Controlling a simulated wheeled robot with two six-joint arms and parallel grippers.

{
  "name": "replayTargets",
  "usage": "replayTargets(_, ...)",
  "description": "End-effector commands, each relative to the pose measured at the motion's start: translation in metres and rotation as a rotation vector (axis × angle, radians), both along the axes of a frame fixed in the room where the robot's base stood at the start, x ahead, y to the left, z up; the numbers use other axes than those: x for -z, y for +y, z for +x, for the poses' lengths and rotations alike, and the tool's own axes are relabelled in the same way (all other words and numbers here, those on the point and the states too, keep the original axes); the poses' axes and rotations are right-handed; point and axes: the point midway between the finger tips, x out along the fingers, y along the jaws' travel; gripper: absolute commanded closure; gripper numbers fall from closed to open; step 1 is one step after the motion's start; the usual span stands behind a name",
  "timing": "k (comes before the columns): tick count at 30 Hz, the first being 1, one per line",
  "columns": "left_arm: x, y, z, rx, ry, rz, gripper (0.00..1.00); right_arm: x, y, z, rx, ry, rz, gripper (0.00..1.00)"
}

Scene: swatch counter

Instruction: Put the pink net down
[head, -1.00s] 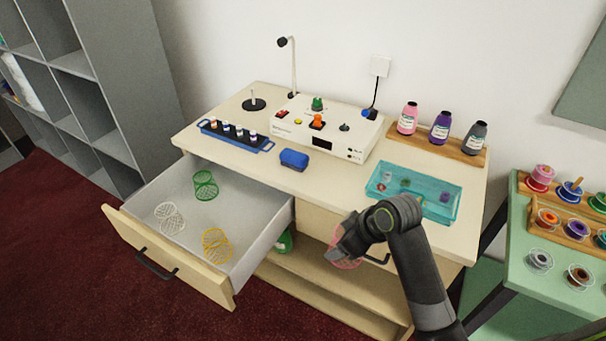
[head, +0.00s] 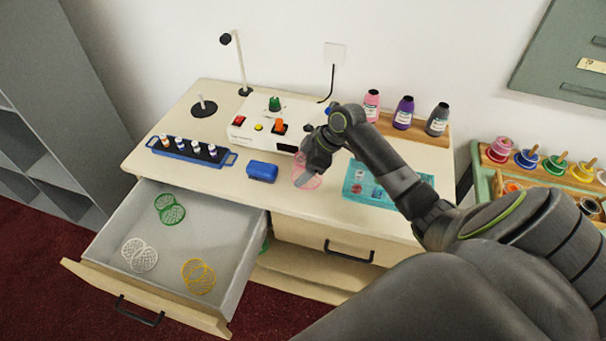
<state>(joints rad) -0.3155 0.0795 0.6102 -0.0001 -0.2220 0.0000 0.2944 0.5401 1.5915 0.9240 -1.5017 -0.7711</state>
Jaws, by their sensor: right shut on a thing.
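The pink net (head: 309,181) is in the jaws of my right gripper (head: 304,172), over the front part of the counter top (head: 232,193). It is partly hidden by the gripper, and I cannot tell whether it touches the surface. It sits between the blue box and the teal tray. In the open drawer (head: 214,238) lie a green net (head: 170,209), a white net (head: 139,255) and a yellow net (head: 198,276). My left gripper is not in view.
A blue box (head: 262,171) and a teal tray (head: 412,187) flank the gripper. Behind stand a white control box (head: 246,130), a blue rack (head: 190,152) and several bottles (head: 403,113). A spool stand (head: 480,180) is at the right. The drawer sticks out at the front left.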

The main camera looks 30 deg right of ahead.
Motion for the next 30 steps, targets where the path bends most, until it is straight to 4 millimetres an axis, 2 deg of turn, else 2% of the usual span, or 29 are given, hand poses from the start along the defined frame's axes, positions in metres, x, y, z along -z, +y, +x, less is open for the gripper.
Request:
replayTargets(4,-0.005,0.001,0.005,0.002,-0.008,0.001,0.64,0.016,0.001,-0.001,0.002,0.003,0.001,0.54)
replayTargets(9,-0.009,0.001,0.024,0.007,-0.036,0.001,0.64,0.038,0.001,-0.001,0.0,0.002,-0.001,0.54)
replayTargets(12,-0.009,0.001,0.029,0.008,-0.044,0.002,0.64,0.041,0.0,0.0,0.001,0.0,-0.001,0.54)
replayTargets(20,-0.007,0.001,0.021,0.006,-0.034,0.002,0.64,0.044,0.0,0.0,0.001,-0.001,-0.002,0.54)
replayTargets(21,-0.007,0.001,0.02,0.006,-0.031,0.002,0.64,0.043,0.0,0.0,0.0,-0.001,-0.002,0.3)
replayTargets(24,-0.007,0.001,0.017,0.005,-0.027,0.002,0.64,0.043,0.0,0.0,0.0,-0.001,-0.002,0.17)
replayTargets(26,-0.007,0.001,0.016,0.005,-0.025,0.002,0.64,0.043,0.0,0.0,0.0,-0.001,-0.002,0.11)
replayTargets(30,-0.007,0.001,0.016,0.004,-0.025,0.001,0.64,0.043,0.0,0.0,0.0,-0.001,-0.002,0.11)
